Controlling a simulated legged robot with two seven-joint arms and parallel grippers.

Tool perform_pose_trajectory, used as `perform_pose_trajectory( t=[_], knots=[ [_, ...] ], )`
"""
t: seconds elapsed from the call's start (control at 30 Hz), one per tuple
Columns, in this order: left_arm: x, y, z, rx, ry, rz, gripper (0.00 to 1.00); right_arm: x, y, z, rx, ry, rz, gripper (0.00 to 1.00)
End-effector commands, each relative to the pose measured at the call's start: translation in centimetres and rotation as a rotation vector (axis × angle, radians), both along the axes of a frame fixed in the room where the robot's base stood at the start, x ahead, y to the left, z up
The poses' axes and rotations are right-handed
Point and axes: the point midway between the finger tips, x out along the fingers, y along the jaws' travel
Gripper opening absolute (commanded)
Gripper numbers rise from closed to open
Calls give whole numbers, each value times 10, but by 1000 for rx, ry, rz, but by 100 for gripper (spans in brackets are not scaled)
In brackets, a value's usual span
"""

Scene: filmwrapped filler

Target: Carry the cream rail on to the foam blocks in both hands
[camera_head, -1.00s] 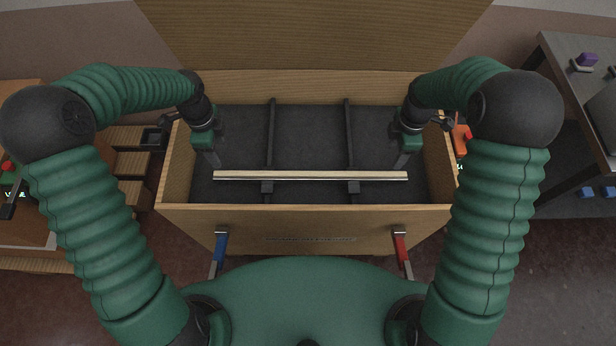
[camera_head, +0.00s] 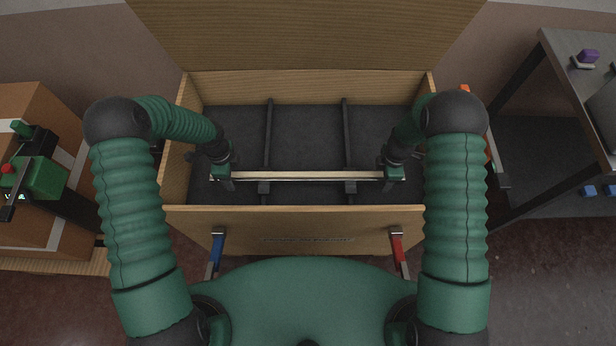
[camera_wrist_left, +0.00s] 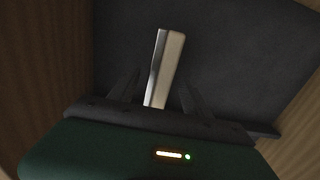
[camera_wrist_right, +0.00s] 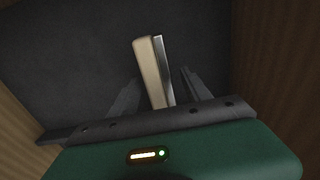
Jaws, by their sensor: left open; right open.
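The cream rail (camera_head: 305,175) lies left to right inside the wooden box, near its front wall. My left gripper (camera_head: 227,182) is at the rail's left end and my right gripper (camera_head: 391,174) at its right end. In the left wrist view the rail (camera_wrist_left: 168,62) stands between the open fingers (camera_wrist_left: 160,88). In the right wrist view the rail (camera_wrist_right: 150,68) also stands between the open fingers (camera_wrist_right: 157,86), with a gap on each side.
The wooden box (camera_head: 300,222) has a raised lid (camera_head: 310,35) behind and a dark floor with two dark bars (camera_head: 268,135) (camera_head: 346,135). Blue (camera_head: 217,248) and red (camera_head: 398,250) handles are on its front. A grey table (camera_head: 575,75) stands at the right.

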Motion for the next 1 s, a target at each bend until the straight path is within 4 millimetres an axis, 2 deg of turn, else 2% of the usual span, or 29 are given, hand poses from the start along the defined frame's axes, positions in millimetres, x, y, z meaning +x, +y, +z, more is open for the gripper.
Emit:
perform_pose_trajectory(
  t=[0.3,0.73,1.0],
  knots=[
    [0,1,-3,0,1,1,55,1,1,-2,-1,-1,1,55],
    [0,0,-3,-1,1,0,0,0,0,-2,-1,-1,1,0],
    [0,0,-2,-1,1,0,0,0,0,-2,-1,-1,0,0]
  ],
)
